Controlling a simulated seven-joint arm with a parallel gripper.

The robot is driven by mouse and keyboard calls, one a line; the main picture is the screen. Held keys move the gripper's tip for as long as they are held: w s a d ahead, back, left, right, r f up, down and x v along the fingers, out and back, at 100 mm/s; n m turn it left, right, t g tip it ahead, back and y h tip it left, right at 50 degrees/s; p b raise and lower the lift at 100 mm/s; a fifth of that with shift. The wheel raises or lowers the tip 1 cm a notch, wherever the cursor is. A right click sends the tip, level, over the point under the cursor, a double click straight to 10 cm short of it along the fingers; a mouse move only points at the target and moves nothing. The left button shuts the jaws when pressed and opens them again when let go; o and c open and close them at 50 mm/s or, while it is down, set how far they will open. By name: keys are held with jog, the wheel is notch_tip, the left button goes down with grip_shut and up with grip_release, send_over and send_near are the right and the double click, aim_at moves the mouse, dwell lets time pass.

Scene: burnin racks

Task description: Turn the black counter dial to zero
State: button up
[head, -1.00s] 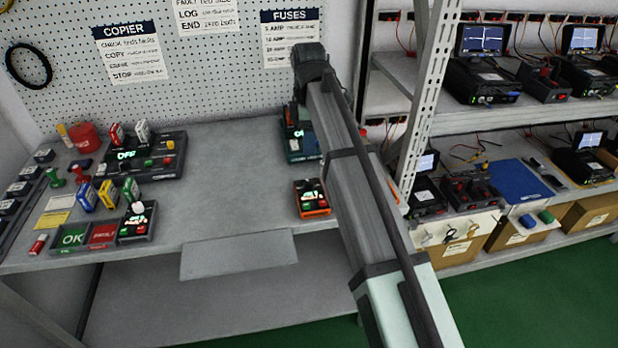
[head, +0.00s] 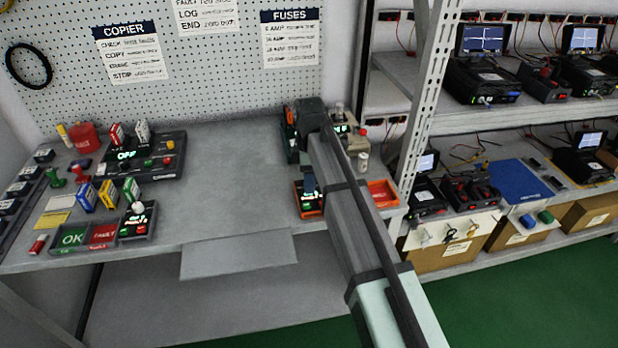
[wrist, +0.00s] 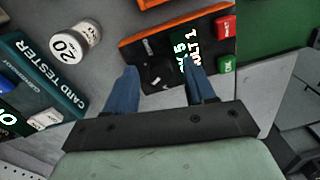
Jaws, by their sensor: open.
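The counter is an orange-edged box (head: 312,212) at the bench's front right, partly hidden by my arm in the head view. One blue finger also shows above the counter in the head view.
A teal card tester (wrist: 45,75) and a white cylinder marked 20 (wrist: 75,43) are beside the counter. Red and green buttons (wrist: 225,27) lie on its other side. An orange tray (head: 383,192) is to the right. The bench middle (head: 225,170) is clear.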

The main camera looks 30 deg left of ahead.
grip_shut()
dwell(0.6)
jog(key=shift+m, duration=0.3)
jog(key=m, duration=0.5)
jog(key=shift+d+m, duration=0.1)
jog(key=shift+m, duration=0.2)
jog(key=m, duration=0.5)
jog(key=shift+m+y, duration=0.3)
grip_release()
